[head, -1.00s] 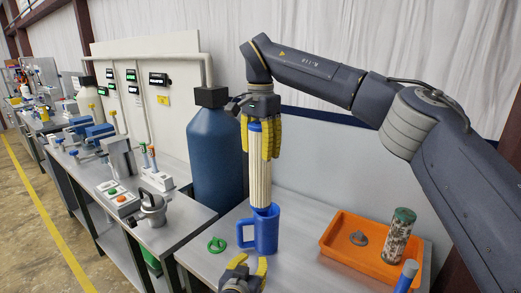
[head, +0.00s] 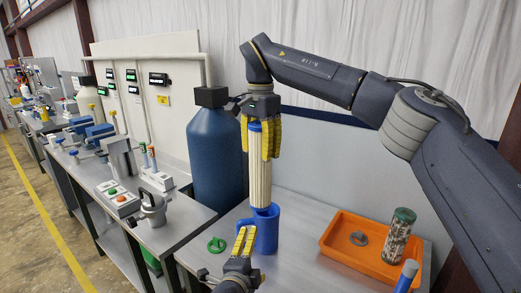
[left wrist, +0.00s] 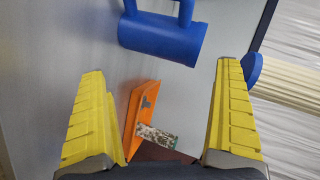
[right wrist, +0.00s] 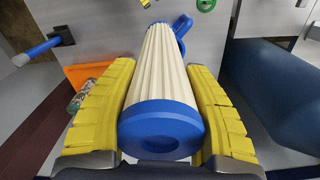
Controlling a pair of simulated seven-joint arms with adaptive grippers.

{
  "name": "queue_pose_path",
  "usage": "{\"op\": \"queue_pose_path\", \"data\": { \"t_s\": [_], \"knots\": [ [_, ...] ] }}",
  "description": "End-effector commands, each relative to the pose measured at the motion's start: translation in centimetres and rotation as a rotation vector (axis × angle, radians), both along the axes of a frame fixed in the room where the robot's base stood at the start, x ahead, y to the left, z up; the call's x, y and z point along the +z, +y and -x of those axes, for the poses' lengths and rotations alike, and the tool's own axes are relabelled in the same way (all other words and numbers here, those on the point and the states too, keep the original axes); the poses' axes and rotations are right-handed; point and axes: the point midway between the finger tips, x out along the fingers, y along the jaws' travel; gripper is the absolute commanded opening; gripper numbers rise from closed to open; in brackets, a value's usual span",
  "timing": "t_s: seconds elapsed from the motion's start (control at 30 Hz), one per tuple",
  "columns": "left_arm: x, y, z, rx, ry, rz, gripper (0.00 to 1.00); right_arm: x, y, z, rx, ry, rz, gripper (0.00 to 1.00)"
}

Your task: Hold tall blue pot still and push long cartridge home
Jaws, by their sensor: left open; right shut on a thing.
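The tall blue pot (head: 266,232) stands upright on the bench, its handle towards the left. It also shows in the left wrist view (left wrist: 165,38). The long cartridge (head: 260,180) is cream and pleated with blue end caps. My right gripper (head: 264,140) is shut around its upper end and holds it upright over the pot. In the left wrist view a gap shows between the cartridge's lower cap (left wrist: 253,70) and the pot. My left gripper (head: 245,240) is open and empty, in front of the pot, and hides part of its front. The pot is not between its fingers.
An orange tray (head: 335,254) at the right holds a grey piece and a speckled jar (head: 397,235). A green ring (head: 216,245) lies left of the pot. A large dark blue tank (head: 217,160) stands behind.

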Motion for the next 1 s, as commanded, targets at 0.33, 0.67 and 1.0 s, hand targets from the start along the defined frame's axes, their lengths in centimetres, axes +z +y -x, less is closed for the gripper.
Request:
{"op": "queue_pose_path", "data": {
  "t_s": [0.33,0.67,1.0],
  "knots": [
    [-0.4,0.1,0.4,-0.211,-0.118,-0.584,1.0,0.0,0.0,0.0,0.0,0.0,0.0,0.01],
    [-1.2,0.1,1.0,-0.412,-0.217,-1.106,1.0,0.0,0.0,0.0,0.0,0.0,0.0,0.01],
    [-1.5,0.2,1.2,-0.567,-0.293,-1.504,1.0,0.0,0.0,0.0,0.0,0.0,0.0,0.01]
  ]
}}
